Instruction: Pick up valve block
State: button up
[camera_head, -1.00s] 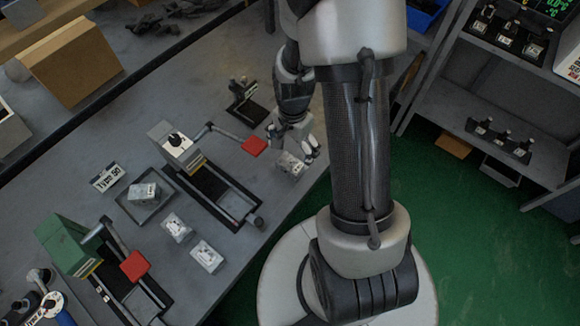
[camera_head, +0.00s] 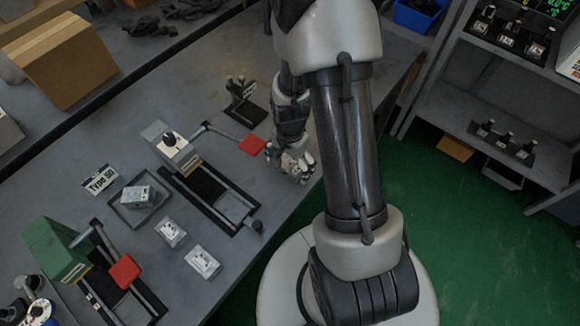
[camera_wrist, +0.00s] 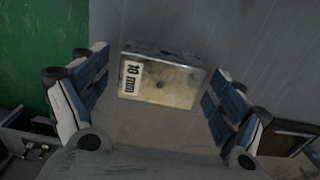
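A pale metal valve block with a white "10 mm" label shows in the wrist view (camera_wrist: 160,80). It lies between the two blue-padded fingers of my gripper (camera_wrist: 155,105), with a narrow gap at the left finger and almost none at the right. In the head view my gripper (camera_head: 290,164) is low over the table's front edge, and its fingers mostly hide this block. My gripper is open. Another valve block (camera_head: 138,195) sits in a shallow grey tray (camera_head: 120,208). Two more blocks, one here (camera_head: 171,232) and one here (camera_head: 203,262), lie on the bare table.
A press with a red handle pad (camera_head: 252,145) stands left of my gripper. A green press (camera_head: 62,250) is at lower left. A small black stand (camera_head: 243,108) is behind my gripper. A "Type 50" sign (camera_head: 101,180) stands by the tray. A shelf (camera_head: 465,125) is at right.

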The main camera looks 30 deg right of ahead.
jog(key=c, duration=1.3)
jog(key=shift+c, duration=0.2)
